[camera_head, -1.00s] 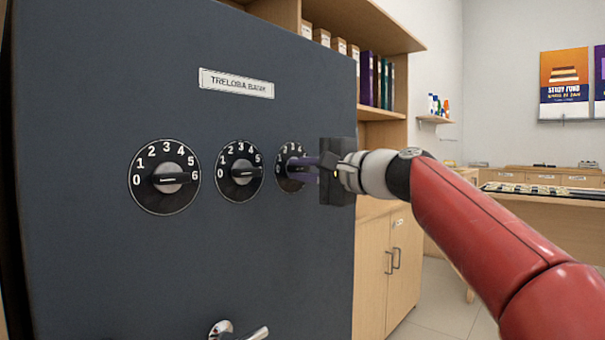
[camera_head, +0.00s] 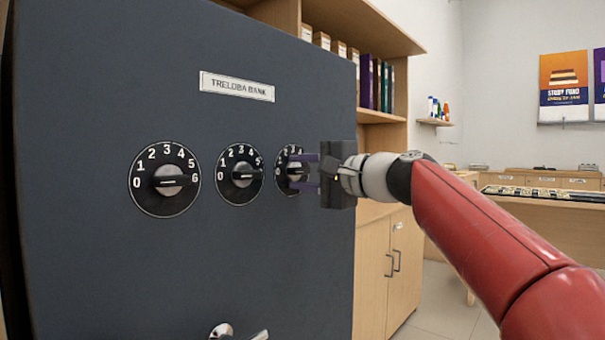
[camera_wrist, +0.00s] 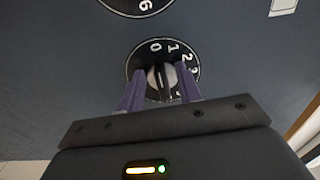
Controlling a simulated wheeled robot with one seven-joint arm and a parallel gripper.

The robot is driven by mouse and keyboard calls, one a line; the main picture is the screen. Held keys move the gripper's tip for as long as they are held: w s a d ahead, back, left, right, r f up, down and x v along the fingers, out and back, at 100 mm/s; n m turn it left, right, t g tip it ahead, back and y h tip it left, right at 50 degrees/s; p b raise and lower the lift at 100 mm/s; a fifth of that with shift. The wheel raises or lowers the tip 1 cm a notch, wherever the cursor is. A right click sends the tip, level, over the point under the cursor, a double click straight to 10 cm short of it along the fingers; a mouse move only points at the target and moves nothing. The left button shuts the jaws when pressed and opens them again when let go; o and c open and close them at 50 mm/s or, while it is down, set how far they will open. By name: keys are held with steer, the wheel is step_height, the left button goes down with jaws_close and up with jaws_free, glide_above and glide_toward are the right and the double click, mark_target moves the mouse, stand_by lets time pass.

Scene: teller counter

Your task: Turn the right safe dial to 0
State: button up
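The right safe dial (camera_head: 293,171) is a round black dial with white numbers and a black bar knob on a silver hub. My gripper (camera_head: 303,173) is in front of it, with one purple finger above the knob and one below. In the wrist view my gripper (camera_wrist: 159,90) is open, with a finger on each side of the knob (camera_wrist: 162,82) and gaps between. The knob's bar lies roughly along the line through the 0, its upper end towards the 0 there. Which end is the pointer I cannot tell. The higher numbers are partly hidden.
The left dial (camera_head: 165,196) and middle dial (camera_head: 240,190) are on the same dark safe door (camera_head: 90,270), left of my gripper. A metal handle (camera_head: 240,332) is low on the door. Wooden shelves (camera_head: 375,115) and a cabinet (camera_head: 380,285) stand just to the right.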

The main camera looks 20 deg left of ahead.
steer(key=b+v, duration=0.1)
steer(key=v, duration=0.6)
steer(key=shift+d, duration=0.35)
steer(key=shift+s, duration=0.1)
steer(key=s+d+f+n+h+p, duration=0.2)
steer(key=s+d+f+h+p, duration=0.3)
steer(key=s+d+f+h, duration=0.3)
steer(key=s+d+f+n+g+h+p, duration=0.1)
steer(key=s+d+f+h+p, duration=0.5)
steer(key=s+d+f, duration=1)
steer(key=d+f+n+h, duration=0.1)
steer(key=d+f+h, duration=0.1)
steer(key=f, duration=0.4)
steer(key=shift+d+h, duration=0.3)
steer(key=shift+d, duration=0.4)
steer(key=shift+f, duration=0.1)
